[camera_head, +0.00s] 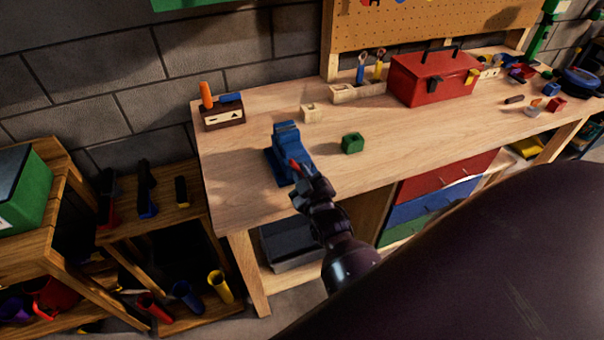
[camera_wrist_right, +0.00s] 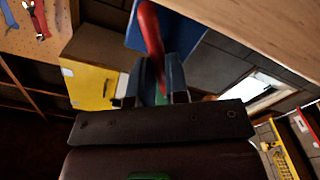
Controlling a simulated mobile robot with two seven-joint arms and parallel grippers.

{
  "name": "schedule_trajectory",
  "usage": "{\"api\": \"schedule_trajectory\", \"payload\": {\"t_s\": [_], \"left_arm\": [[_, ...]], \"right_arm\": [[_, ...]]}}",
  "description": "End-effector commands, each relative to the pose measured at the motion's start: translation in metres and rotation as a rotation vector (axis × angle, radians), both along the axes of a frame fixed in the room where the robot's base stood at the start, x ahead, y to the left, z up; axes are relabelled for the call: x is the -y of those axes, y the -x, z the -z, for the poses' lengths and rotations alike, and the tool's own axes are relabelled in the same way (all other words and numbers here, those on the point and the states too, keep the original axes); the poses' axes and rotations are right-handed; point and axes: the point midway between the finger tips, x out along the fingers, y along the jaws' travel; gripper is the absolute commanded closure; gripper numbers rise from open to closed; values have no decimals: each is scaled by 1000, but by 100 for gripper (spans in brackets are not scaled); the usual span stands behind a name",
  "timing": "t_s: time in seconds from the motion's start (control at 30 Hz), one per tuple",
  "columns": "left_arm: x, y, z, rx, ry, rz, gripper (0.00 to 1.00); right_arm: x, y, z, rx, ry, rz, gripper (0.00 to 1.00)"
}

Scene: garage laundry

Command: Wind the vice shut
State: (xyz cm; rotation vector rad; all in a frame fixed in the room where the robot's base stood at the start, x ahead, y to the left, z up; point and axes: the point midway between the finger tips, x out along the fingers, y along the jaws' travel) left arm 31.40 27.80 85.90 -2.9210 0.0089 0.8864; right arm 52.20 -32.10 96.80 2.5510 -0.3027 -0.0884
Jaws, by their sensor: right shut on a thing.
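The blue vice (camera_head: 290,148) stands on the wooden workbench (camera_head: 240,170) near its left front. Its red handle (camera_head: 294,164) sticks out on the near side. My right gripper (camera_head: 301,180) is at that handle. In the right wrist view the red handle (camera_wrist_right: 151,30) runs down between the two fingers of my right gripper (camera_wrist_right: 157,85), which are shut on it. Part of the vice's blue body (camera_wrist_right: 178,28) shows behind. The gap between the vice jaws is too small to tell. My left gripper is not in view.
A green block (camera_head: 352,143) sits right of the vice, with a pale wooden block (camera_head: 311,113) behind. A dark wooden box with tools (camera_head: 222,117) stands back left, and a red toolbox (camera_head: 433,78) back right. The bench front between vice and drawers is clear.

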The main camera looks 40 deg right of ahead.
Motion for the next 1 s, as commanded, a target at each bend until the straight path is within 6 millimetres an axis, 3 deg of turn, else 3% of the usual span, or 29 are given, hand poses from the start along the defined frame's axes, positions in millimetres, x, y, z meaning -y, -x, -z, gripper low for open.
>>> {"api": "schedule_trajectory", "payload": {"t_s": [0.6, 1.0], "left_arm": [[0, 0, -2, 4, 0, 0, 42], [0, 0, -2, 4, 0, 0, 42]], "right_arm": [[3, 3, 3, 127, -564, 3, 100], [4, 4, 4, 185, -809, 3, 100]]}}
